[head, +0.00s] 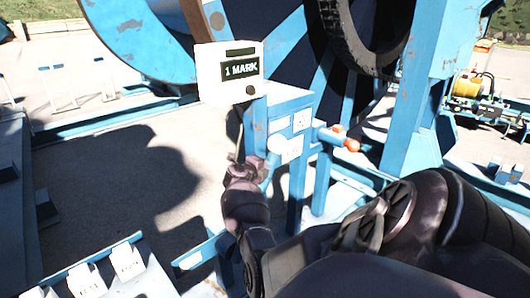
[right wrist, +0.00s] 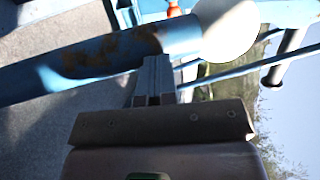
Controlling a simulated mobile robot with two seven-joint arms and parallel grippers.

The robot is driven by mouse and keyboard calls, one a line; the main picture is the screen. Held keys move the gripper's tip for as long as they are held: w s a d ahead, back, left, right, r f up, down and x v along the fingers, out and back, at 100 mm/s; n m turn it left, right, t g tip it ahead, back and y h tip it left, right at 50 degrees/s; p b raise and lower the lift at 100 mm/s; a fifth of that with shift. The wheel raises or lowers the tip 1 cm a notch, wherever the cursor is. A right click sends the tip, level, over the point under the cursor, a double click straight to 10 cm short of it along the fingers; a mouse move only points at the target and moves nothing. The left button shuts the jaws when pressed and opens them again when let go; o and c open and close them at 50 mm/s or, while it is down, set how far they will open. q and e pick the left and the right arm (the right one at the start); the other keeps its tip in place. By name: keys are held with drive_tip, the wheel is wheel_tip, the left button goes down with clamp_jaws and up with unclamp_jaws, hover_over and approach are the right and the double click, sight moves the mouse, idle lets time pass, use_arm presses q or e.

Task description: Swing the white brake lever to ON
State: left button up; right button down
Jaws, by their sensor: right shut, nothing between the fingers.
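The white brake lever's knob (head: 289,148) shows on the blue stand in the head view, just right of my right gripper. A rounded white end (right wrist: 228,28), apparently the same knob, sits close beside the fingertips in the right wrist view. My right gripper (head: 240,157) is shut and empty; in the right wrist view its closed fingers (right wrist: 155,78) reach a rusty blue tube (right wrist: 85,58) next to the white end. I cannot tell whether they touch. A small marked plate (head: 302,120) is above the knob, its lettering too small to read. My left gripper is out of view.
An orange-tipped handle (head: 350,144) sticks out right of the knob. A white box reading "1 MARK" (head: 230,72) stands above my gripper. The large blue reel (head: 285,45) is behind. Blue frame beams surround open paved ground (head: 110,180) on the left.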

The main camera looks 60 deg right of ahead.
use_arm(q)
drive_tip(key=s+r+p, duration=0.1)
drive_tip(key=p, duration=0.2)
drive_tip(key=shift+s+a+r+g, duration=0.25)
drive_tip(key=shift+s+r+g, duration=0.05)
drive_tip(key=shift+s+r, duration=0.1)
use_arm(e)
drive_tip(key=v, duration=1)
drive_tip(key=shift+w+a+r, duration=0.2)
drive_tip(key=shift+a, duration=0.1)
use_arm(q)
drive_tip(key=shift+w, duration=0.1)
